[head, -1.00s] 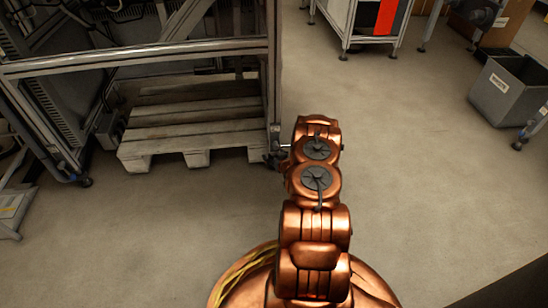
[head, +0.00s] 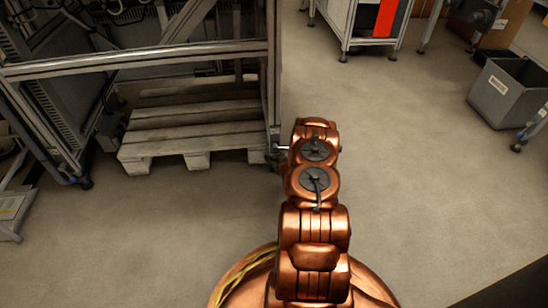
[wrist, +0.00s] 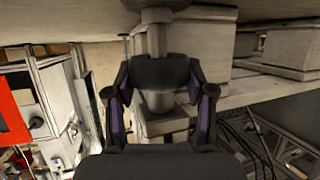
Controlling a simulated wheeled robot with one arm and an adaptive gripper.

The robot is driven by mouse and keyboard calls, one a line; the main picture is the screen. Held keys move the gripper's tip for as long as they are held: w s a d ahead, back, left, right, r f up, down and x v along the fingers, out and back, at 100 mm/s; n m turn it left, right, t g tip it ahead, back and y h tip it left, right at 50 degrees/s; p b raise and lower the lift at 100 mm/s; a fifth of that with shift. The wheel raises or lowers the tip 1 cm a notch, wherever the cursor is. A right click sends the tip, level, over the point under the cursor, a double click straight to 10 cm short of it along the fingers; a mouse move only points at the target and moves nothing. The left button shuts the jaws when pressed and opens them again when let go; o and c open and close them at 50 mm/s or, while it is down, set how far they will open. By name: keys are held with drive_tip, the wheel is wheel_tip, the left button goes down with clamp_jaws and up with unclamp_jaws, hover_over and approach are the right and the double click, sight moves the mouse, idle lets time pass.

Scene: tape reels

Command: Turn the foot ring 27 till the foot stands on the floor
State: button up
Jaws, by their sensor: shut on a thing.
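In the wrist view, which shows the floor at the top, a dark ring (wrist: 159,71) sits on a pale stem between my fingertips; I take it as foot ring 27, though no number is readable. My gripper (wrist: 160,73) is shut on it, a finger at each side. The stem (wrist: 157,41) runs from the ring to a dark foot pad (wrist: 157,14) close to the floor; I cannot tell whether it touches. A grey rounded part (wrist: 159,102) shows behind the ring. In the head view my gripper (head: 277,157) is small at the frame's front right leg, and the ring is not distinguishable.
The grey machine frame (head: 150,62) stands at the left, with a wooden pallet (head: 195,128) on the floor inside it. A grey bin (head: 500,93) and a white cabinet (head: 345,20) stand at the right and back. The floor (head: 420,160) between is clear.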

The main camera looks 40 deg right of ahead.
drive_tip(key=shift+a+r+m+h+p, duration=0.1)
drive_tip(key=shift+r+m+h+p, duration=0.2)
drive_tip(key=shift+p, duration=0.6)
drive_tip(key=shift+f+m+g+h+p, duration=0.4)
drive_tip(key=shift+m+p, duration=0.1)
drive_tip(key=shift+p, duration=0.1)
drive_tip(key=o, duration=1.2)
drive_tip(key=shift+r, duration=0.1)
drive_tip(key=shift+v, duration=6)
